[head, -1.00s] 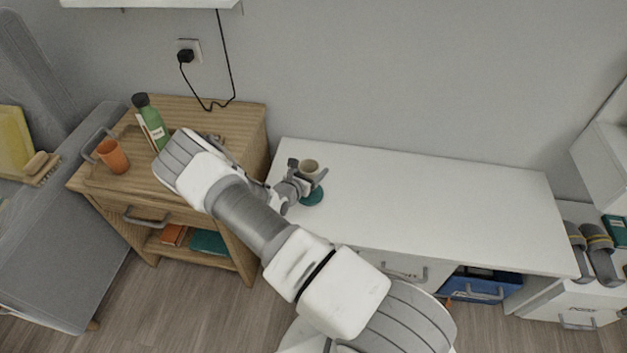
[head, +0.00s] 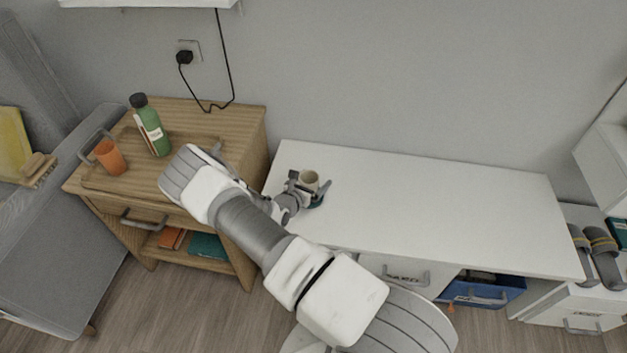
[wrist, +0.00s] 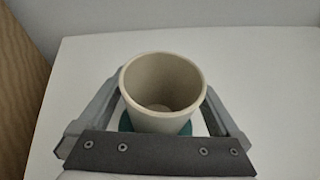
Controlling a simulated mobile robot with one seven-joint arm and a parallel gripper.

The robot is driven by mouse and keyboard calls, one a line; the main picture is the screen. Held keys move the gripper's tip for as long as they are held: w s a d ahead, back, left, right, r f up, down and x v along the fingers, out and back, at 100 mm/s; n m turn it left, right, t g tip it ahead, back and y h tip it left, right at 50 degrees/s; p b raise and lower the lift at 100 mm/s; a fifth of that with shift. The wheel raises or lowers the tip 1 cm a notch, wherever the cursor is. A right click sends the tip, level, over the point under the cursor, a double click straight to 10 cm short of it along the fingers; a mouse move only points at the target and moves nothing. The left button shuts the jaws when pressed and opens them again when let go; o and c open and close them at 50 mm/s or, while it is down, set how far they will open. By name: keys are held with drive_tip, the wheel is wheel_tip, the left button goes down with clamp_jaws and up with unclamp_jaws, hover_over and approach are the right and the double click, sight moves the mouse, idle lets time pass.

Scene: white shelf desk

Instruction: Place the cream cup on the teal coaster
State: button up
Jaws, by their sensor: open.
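The cream cup (head: 309,179) stands upright at the left end of the white desk, and it fills the middle of the wrist view (wrist: 162,85). The teal coaster (head: 317,204) shows beneath the cup, mostly hidden by the cup and my gripper; a teal edge also shows under it in the wrist view (wrist: 126,122). The cup appears to rest on the coaster. My gripper (head: 311,188) is open, with one finger on each side of the cup. In the wrist view a gap shows at the right finger; contact on the left is unclear.
A wooden cabinet (head: 240,120) left of the desk holds a tray with an orange cup (head: 110,158) and a green bottle (head: 152,128). The desk's middle and right (head: 430,210) are clear. Slippers (head: 603,252) lie at far right.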

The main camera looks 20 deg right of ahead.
drive_tip(key=shift+a+r, duration=0.1)
drive_tip(key=shift+r, duration=0.15)
drive_tip(key=p+v, duration=0.3)
drive_tip(key=v, duration=0.8)
drive_tip(key=shift+s+a, duration=0.1)
drive_tip(key=shift+s, duration=0.05)
drive_tip(key=s+d+r+m+g+y, duration=0.1)
drive_tip(key=s+r+m+g, duration=0.3)
drive_tip(key=r+m, duration=0.6)
drive_tip(key=s+d+r+m+g+y, duration=0.1)
drive_tip(key=s+r+m+g, duration=0.3)
drive_tip(key=r, duration=1.1)
drive_tip(key=s+a+r+m+t+y, duration=0.2)
drive_tip(key=s+a+r+m+y, duration=0.2)
drive_tip(key=s+r, duration=0.4)
drive_tip(key=s+a+r+m+t+y, duration=0.3)
drive_tip(key=s+r+m+y, duration=0.2)
drive_tip(key=s+r+m, duration=0.2)
wheel_tip(320, 180, up, 3)
drive_tip(key=shift+s+a+r+m, duration=0.2)
drive_tip(key=shift+s+a+m, duration=0.15)
drive_tip(key=shift+s, duration=0.8)
